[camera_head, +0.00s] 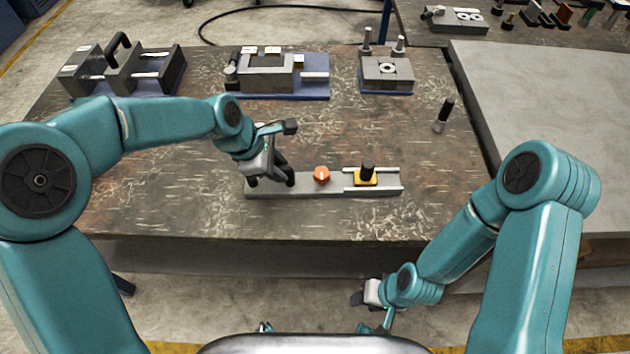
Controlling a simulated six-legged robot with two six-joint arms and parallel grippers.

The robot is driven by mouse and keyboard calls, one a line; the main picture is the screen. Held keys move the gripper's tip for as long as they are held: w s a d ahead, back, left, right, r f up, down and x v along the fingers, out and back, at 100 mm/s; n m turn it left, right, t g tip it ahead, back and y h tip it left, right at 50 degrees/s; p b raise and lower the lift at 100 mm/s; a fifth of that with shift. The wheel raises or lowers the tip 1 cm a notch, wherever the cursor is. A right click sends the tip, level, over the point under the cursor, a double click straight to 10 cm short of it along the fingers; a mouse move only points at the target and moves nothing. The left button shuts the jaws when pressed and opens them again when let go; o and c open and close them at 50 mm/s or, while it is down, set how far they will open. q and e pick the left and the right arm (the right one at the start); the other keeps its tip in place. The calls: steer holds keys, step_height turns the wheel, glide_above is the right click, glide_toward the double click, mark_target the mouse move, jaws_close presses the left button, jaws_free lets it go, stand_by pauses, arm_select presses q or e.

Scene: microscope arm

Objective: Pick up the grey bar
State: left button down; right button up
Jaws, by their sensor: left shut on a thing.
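The grey bar (308,190) lies flat near the front of the worn dark table, running left to right. It carries an orange knob (321,174) near its middle and a yellow block with a black knob (366,177) on its right part. My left gripper (271,180) points down over the left end of the bar and is shut on it; the fingers hide part of that end. My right gripper (370,294) hangs low in front of the table edge, away from the bar, and its fingers are too unclear to read.
Fixtures stand along the back: a grey one with a black handle (120,72), a middle one (265,75) and a small block with posts (386,72). The table between bar and fixtures is mostly clear.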

stand_by(0.6)
arm_select(q)
steer(key=shift+r, duration=0.3)
step_height(320, 180, up, 20)
steer(key=p, duration=0.1)
steer(key=shift+f+p, duration=0.2)
steer(key=shift+p, duration=0.2)
arm_select(e)
steer(key=shift+r, duration=0.85)
arm_select(q)
steer(key=shift+f, duration=0.1)
steer(key=shift+s+f+b, duration=0.2)
steer(key=shift+f+b, duration=2.75)
steer(key=shift+f, duration=1.25)
steer(key=shift+s+f+b, duration=0.2)
steer(key=shift+f+b, duration=2.7)
steer(key=shift+f, duration=1.3)
steer(key=shift+f+b, duration=0.6)
steer(key=shift+f, duration=0.3)
arm_select(e)
step_height(320, 180, down, 13)
arm_select(q)
steer(key=shift+f, duration=0.35)
arm_select(e)
steer(key=shift+f, duration=0.15)
arm_select(q)
steer(key=shift+s+f, duration=0.1)
arm_select(e)
steer(key=shift+o, duration=0.3)
